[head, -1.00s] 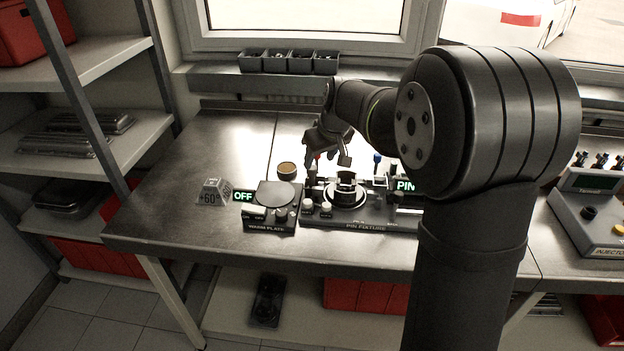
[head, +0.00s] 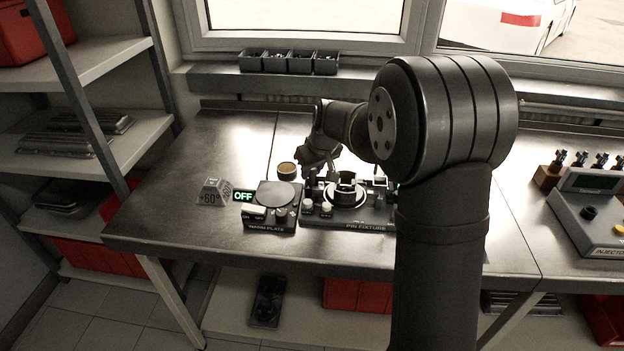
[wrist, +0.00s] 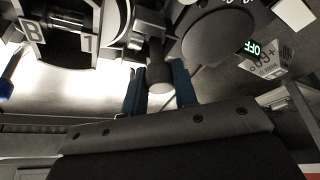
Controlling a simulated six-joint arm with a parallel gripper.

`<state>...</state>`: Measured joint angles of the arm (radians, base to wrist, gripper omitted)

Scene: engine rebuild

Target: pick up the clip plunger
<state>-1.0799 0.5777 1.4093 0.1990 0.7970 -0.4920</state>
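The pin fixture (head: 350,222) stands on the workbench in the head view. My gripper (head: 320,172) is low over its left part, and the arm hides what lies between the fingers there. In the wrist view my gripper (wrist: 159,82) shows two blue-padded fingers spread apart. A dark grey round-ended cylinder (wrist: 159,76), which looks like the clip plunger, shows between them. The fingers look a little apart from its sides; contact cannot be seen clearly. Its other end meets fixture parts.
The warm plate (head: 270,226), with an OFF sign (head: 243,196), stands just left of the fixture. A round tan-topped puck (head: 287,169) lies behind it. Bench space at the left is clear. The injector unit (head: 595,222) is at right.

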